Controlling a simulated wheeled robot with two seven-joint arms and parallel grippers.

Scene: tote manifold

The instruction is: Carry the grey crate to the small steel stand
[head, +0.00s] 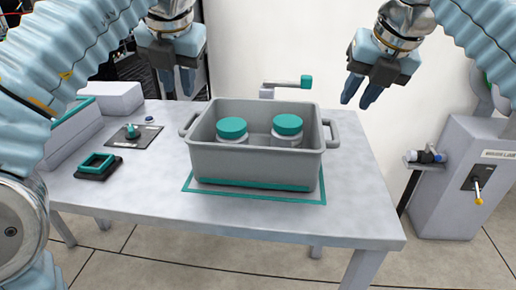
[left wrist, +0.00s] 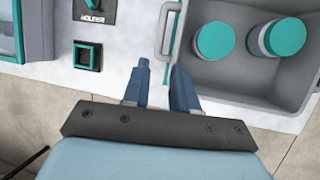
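The grey crate (head: 250,165) stands upright on the table inside a teal outline. It has a loop handle at its left end (head: 188,124) and one at its right end (head: 332,134). Two jars with teal lids stand in it. My left gripper (head: 178,92) is open and empty, above the left handle; in the left wrist view its fingers (left wrist: 160,70) point toward that handle (left wrist: 168,30). My right gripper (head: 358,100) is open and empty, above the right handle. Neither touches the crate. I cannot make out a small steel stand in these views.
The grey table (head: 355,215) has free room to the crate's right. To its left lie a dark teal-framed block (head: 97,165), a plate with a teal knob (head: 132,135) and pale boxes (head: 112,97). A teal-ended lever (head: 290,84) stands behind. A grey cabinet (head: 455,165) stands right.

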